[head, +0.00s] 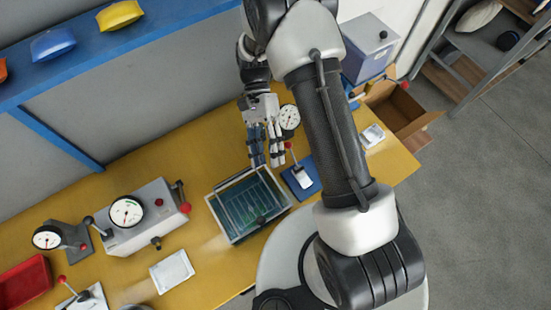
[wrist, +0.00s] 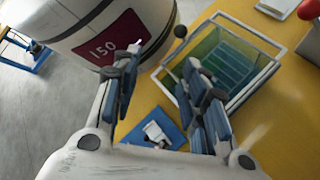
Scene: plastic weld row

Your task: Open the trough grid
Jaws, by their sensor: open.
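The trough (head: 281,203) is a shallow pale-rimmed box on the yellow bench, with a dark teal inside; it also shows in the wrist view (wrist: 274,72). The grid (head: 245,203) shows as pale bars across it, and in the wrist view as lighter bars (wrist: 232,66). A dark round knob (wrist: 180,31) stands at the trough's corner in the wrist view. My gripper (head: 266,160) is open and empty, above the bench by the trough's far edge; its spread fingers (wrist: 160,78) show in the wrist view. How far the grid stands open I cannot tell.
A blue pad with a small lever device (head: 302,178) lies right of the trough. A grey gauge machine (head: 145,218) with a red-knobbed lever stands left. A white plate (head: 172,271) lies nearer. My base stands at the bench's front edge.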

